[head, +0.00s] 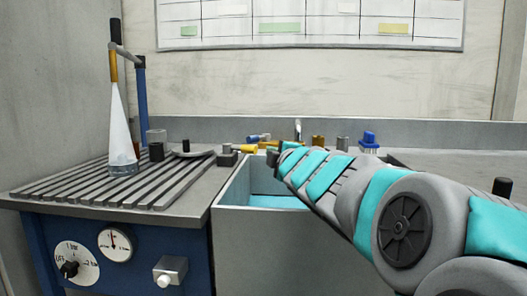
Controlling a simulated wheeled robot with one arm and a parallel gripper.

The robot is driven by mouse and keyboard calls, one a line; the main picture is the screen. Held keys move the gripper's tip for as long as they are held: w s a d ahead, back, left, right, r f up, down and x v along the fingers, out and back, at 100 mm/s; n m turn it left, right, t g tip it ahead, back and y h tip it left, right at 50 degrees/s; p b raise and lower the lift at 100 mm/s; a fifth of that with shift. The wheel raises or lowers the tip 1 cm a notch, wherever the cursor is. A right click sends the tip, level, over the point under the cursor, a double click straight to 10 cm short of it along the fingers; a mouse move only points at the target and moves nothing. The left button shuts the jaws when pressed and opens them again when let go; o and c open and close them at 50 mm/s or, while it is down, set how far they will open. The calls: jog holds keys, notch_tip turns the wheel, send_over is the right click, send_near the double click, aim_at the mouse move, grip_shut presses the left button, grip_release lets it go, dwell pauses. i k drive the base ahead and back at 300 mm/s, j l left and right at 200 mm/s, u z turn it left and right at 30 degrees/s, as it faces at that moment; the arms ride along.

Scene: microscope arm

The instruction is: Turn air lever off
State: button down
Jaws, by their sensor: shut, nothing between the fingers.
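Small lever-handled fittings stand at the back of the bench, behind the sink. One has a blue end (254,138) and one, just in front of it, has a yellow end (246,149); both lie roughly level. My gripper (274,153) is at the far end of my arm, above the sink's back left part and just right of the yellow-ended lever. It is shut and looks empty. I cannot tell whether it touches a fitting. My arm hides part of the back row.
The sink (232,200) lies below my arm. More fittings, brass (318,142) and blue-topped (369,139), stand along the back right.

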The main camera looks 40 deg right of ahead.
aim_at(227, 149)
jog(key=k+j, duration=0.25)
jog(key=k, duration=0.2)
jog(key=k+j, duration=0.2)
jog(key=k, duration=0.3)
